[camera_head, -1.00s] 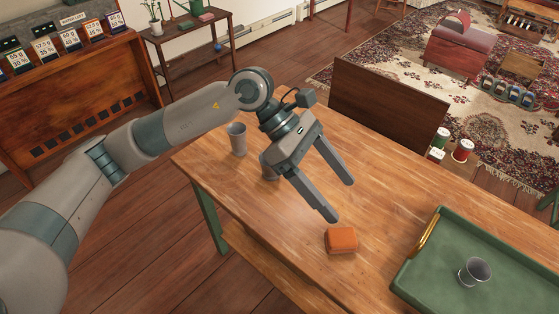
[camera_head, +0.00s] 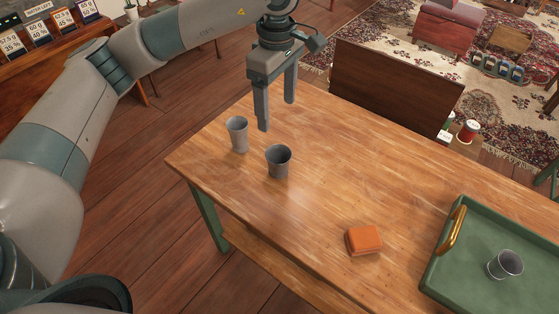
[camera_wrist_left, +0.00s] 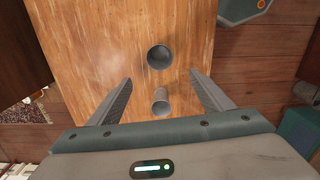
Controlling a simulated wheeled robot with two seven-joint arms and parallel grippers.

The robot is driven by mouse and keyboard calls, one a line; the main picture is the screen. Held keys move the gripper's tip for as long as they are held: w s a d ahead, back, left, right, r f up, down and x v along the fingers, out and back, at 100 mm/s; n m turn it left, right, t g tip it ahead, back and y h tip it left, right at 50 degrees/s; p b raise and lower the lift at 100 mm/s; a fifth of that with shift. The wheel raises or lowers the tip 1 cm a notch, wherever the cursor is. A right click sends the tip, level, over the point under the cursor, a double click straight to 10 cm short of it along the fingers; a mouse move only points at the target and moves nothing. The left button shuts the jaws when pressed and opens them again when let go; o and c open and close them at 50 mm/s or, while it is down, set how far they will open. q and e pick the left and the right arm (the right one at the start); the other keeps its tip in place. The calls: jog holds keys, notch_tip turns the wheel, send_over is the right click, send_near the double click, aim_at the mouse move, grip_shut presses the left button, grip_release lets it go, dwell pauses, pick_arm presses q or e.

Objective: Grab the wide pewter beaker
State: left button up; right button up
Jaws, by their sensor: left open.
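The wide pewter beaker (camera_head: 278,165) stands upright on the wooden table (camera_head: 310,200), with its mouth up. A slimmer pewter beaker (camera_head: 238,138) stands to its left, nearer the table's left end. My left gripper (camera_head: 277,115) is open and empty, pointing down above the table, behind the two beakers in the head view. In the left wrist view the wide beaker (camera_wrist_left: 160,58) lies beyond the fingertips. The slimmer beaker (camera_wrist_left: 160,103) shows between the fingers, and I cannot tell its distance from them. My right gripper is not in view.
An orange block (camera_head: 363,240) lies on the table right of the beakers. A green tray (camera_head: 447,275) with a gold handle holds another metal cup (camera_head: 505,265). A dark brown panel (camera_head: 395,88) rises at the table's back edge. The table's middle is clear.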

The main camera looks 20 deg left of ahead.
aim_at(278, 154)
pick_arm(q)
jog(key=shift+f, duration=0.1)
notch_tip(278, 154, down, 12)
jog(key=shift+f+p, duration=0.1)
jog(key=shift+p, duration=1.1)
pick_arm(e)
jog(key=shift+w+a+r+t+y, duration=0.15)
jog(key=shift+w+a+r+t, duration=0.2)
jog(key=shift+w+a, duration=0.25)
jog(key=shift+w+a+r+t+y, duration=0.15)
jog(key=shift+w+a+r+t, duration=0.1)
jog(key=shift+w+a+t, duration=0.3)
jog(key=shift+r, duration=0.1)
pick_arm(q)
jog(key=shift+f, duration=0.3)
notch_tip(278, 154, down, 4)
jog(key=shift+d+r+p, duration=0.1)
jog(key=shift+p, duration=0.8)
jog(key=shift+f, duration=0.3)
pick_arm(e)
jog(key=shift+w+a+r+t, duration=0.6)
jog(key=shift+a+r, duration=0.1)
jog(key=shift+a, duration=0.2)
